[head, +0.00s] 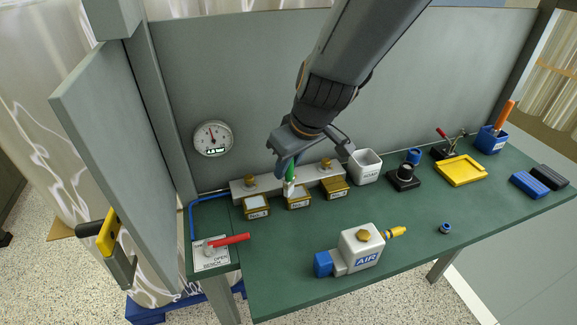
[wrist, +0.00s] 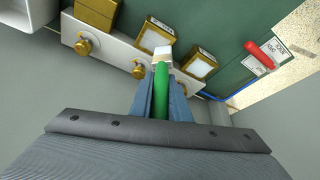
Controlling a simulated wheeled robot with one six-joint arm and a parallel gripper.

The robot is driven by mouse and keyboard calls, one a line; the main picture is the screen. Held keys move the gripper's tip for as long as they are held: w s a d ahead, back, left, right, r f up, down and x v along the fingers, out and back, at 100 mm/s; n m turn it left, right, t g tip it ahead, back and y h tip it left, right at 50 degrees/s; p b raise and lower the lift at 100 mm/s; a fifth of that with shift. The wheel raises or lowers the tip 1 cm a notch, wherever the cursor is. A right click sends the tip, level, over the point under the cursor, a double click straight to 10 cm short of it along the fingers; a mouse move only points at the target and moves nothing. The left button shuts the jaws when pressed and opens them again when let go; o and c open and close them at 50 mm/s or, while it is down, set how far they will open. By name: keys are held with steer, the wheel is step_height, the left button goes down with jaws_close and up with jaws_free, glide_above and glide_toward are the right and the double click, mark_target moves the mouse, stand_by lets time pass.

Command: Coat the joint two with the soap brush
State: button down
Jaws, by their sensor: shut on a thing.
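My gripper (head: 288,168) is shut on the green soap brush (head: 290,174), which points down at the grey manifold (head: 238,188). The brush also shows in the wrist view (wrist: 161,92), its white head (wrist: 163,54) over the middle part of the manifold. The middle brass-framed block (head: 298,202), which I take as joint two, is just in front of the brush head; its label is too small to read surely. Similar blocks stand left (head: 256,207) and right (head: 335,189). I cannot tell whether the bristles touch the joint.
A white cup (head: 366,168) stands right of the manifold. The AIR unit (head: 360,250) sits at the front. A red-handled valve (head: 230,240) is at the left, a gauge (head: 212,138) on the back panel. A yellow tray (head: 461,170) lies right.

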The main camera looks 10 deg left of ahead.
steer(key=shift+w+d+r+b, duration=0.1)
steer(key=shift+w+d+b, duration=0.5)
steer(key=shift+d, duration=0.3)
steer(key=shift+w+d+b, duration=0.45)
steer(key=shift+d+b, duration=0.15)
steer(key=shift+d, duration=0.25)
step_height(320, 180, up, 7)
steer(key=p, duration=0.5)
